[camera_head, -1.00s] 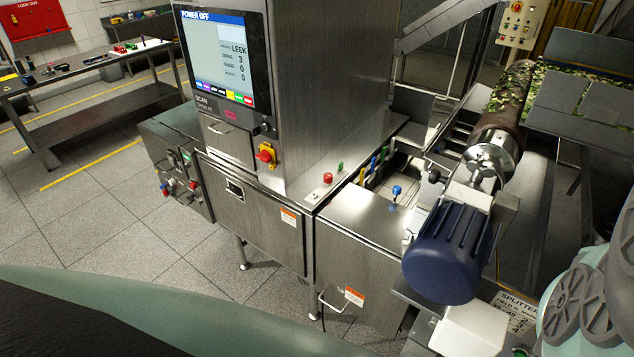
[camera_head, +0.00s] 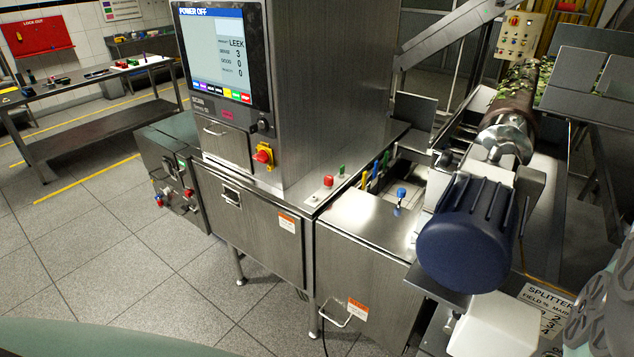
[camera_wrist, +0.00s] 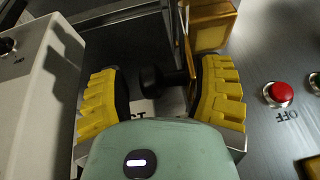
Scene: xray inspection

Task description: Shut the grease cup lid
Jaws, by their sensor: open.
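My gripper (camera_wrist: 160,95) shows in the wrist view with its two yellow ribbed fingers spread apart. A dark round knob on a short stem (camera_wrist: 160,80) lies in the gap between the fingers, and I see no finger touching it. An amber box-like piece (camera_wrist: 209,24), perhaps the grease cup, stands just beyond the right finger. A thin amber plate (camera_wrist: 188,45) stands on edge beside it and may be its lid, standing open. The right finger hides part of this area. I cannot make out the cup or my gripper's fingers in the head view.
A red OFF button (camera_wrist: 278,93) is on the metal panel right of my gripper. A pale box (camera_wrist: 38,85) stands close on the left. In the head view, a blue motor (camera_head: 465,235) stands right of the steel inspection cabinet (camera_head: 320,90). Floor is clear at left.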

